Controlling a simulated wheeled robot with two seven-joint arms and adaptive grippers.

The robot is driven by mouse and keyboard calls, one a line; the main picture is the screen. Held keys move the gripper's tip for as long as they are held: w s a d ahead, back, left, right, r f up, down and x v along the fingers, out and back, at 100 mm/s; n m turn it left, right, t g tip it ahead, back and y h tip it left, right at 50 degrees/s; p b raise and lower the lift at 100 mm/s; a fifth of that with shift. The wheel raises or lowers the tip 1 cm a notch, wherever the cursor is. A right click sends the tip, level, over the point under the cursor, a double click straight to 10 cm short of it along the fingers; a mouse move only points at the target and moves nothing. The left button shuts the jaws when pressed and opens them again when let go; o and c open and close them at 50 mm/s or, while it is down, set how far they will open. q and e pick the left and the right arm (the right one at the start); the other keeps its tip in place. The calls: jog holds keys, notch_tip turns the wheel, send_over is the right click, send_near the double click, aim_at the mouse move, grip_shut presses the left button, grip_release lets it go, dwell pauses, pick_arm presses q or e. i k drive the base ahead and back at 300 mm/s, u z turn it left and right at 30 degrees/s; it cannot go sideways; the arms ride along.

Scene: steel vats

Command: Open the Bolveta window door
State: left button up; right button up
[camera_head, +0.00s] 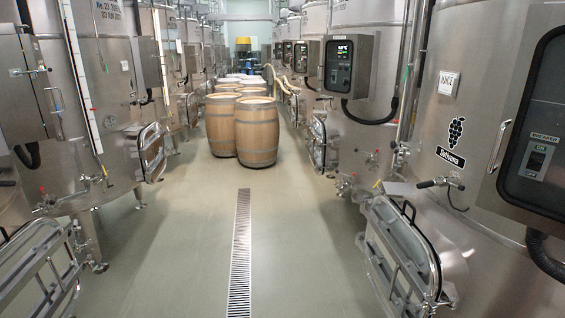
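A steel vat (480,70) stands close on the right. It bears a black grape logo (455,135) with small lettering under it that I cannot read surely, and a white JUICE label (448,83). Low on its front is an oval hatch door (405,250) with a metal frame, bars and a dark handle on top; it looks closed. At the right edge, a grey control box (530,120) has a dark window door with a BREAKER switch behind it; that door looks closed, and the box is cut off by the frame. Neither of my grippers is in view.
Wooden barrels (257,132) stand in the aisle ahead. A drain grate (241,255) runs along the floor, which is clear nearby. More vats line both sides; a left hatch (40,270) is close. Valves and a black hose (545,255) stick out at right.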

aim_at(355, 39)
jog(key=u, duration=0.2)
jog(key=i, duration=3.85)
jog(key=z, duration=0.05)
